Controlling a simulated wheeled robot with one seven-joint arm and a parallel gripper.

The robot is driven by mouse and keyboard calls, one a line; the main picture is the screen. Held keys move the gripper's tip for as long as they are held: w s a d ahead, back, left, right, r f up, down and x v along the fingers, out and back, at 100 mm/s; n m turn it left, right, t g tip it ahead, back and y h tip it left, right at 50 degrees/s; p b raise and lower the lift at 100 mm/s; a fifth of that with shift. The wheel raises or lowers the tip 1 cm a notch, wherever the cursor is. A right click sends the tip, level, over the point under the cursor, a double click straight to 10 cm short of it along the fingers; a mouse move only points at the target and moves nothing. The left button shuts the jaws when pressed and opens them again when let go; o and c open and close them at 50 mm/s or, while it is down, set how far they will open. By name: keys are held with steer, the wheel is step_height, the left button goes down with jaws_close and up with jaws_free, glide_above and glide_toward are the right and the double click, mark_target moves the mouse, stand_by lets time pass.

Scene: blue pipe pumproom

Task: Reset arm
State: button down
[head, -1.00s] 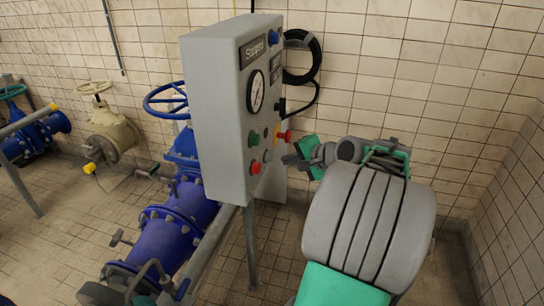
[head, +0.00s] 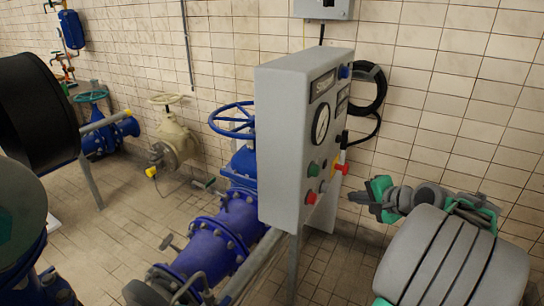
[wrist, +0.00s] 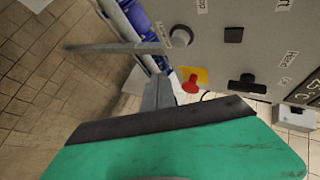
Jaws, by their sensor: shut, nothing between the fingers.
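My arm (head: 452,255) reaches in from the lower right in the head view. My gripper (head: 358,197) points left, just below and right of the red switch on the side of the grey control box (head: 284,150), and looks apart from it. In the wrist view my gripper (wrist: 158,92) shows as narrow grey fingers closed together beyond the green wrist housing, with nothing held. The red switch on its yellow plate (wrist: 191,84) appears close beside the fingertips there. A black knob (wrist: 247,84) is right of it.
The box has a gauge (head: 321,124), a green button (head: 313,169) and a red button (head: 311,198). Blue piping (head: 215,235) with a handwheel (head: 232,118) stands left of it. A black cable coil (head: 370,88) hangs behind. Tiled wall lies close behind my arm.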

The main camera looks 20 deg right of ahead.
steer(key=s+f+n+g, duration=0.4)
steer(key=s+f+g, duration=0.2)
steer(key=s+f, duration=0.6)
steer(key=s+a+f+n+g, duration=0.1)
steer(key=s+a+f+g, duration=0.2)
steer(key=s+a, duration=0.35)
steer(key=w+a+r+n, duration=0.2)
steer(key=a+r+n, duration=0.1)
steer(key=a, duration=0.5)
steer(key=w+a+r+n, duration=0.3)
steer(key=a+n, duration=0.1)
steer(key=a, duration=0.5)
steer(key=w+a+r+n+t, duration=0.1)
steer(key=w+a+r+n, duration=0.1)
steer(key=a, duration=0.7)
steer(key=shift+w+r+n+h, duration=0.35)
steer(key=shift+r+n, duration=0.25)
steer(key=shift+n, duration=0.4)
